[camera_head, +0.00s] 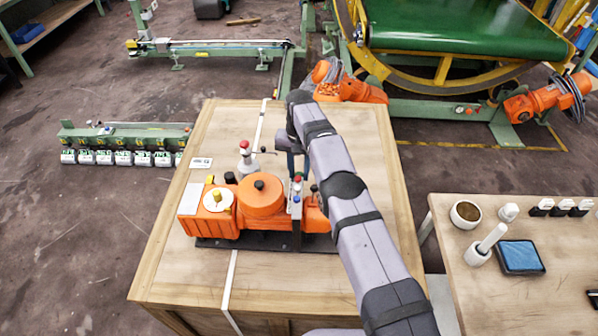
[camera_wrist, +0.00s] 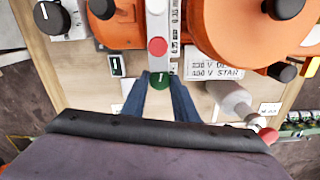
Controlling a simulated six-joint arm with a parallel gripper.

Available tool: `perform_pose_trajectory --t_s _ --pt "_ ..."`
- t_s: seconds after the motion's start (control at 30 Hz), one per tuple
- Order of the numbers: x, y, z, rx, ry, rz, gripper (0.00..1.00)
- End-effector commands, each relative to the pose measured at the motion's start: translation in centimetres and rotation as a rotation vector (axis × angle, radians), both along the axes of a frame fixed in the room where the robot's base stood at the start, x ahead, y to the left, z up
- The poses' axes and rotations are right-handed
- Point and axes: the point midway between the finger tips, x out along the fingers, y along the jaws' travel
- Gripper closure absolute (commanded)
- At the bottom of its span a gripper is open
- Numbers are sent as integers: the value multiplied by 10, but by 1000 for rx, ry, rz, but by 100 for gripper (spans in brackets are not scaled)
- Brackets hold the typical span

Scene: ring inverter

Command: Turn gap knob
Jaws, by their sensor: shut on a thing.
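An orange machine (camera_head: 262,196) on a dark base stands on the wooden crate top. In the wrist view, a small green knob (camera_wrist: 160,80) with a white mark sits at the near end of a narrow grey panel (camera_wrist: 157,20), just below a red button (camera_wrist: 158,46). My gripper (camera_wrist: 160,86) has its blue fingers closed on either side of the green knob. No label that I can read says "gap", so I cannot tell which knob bears that name. In the head view my gripper (camera_head: 296,172) is small and partly hidden by my arm.
In the wrist view, a dark knob (camera_wrist: 50,17) with a white line is at upper left. A grey lever (camera_wrist: 236,103) with a red end stands close right of my gripper. A side table (camera_head: 515,280) is at right.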

Motion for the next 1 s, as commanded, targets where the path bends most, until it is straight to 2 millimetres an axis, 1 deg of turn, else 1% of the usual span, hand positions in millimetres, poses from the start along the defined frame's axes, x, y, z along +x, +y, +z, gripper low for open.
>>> perform_pose_trajectory --t_s 0.27,0.3,0.33,0.37,0.63,0.77,0.87,1.0 --pt "1 0 1 0 -3 -4 96" --pt "1 0 1 0 -3 -3 64" --pt "1 0 1 0 -3 -3 57" --pt "1 0 1 0 -3 -3 55" --pt "0 0 1 1 -2 -2 55" --pt "1 0 4 1 -2 -2 55" --pt "1 0 10 1 -4 -2 55" --pt "1 0 25 1 -6 -2 55"
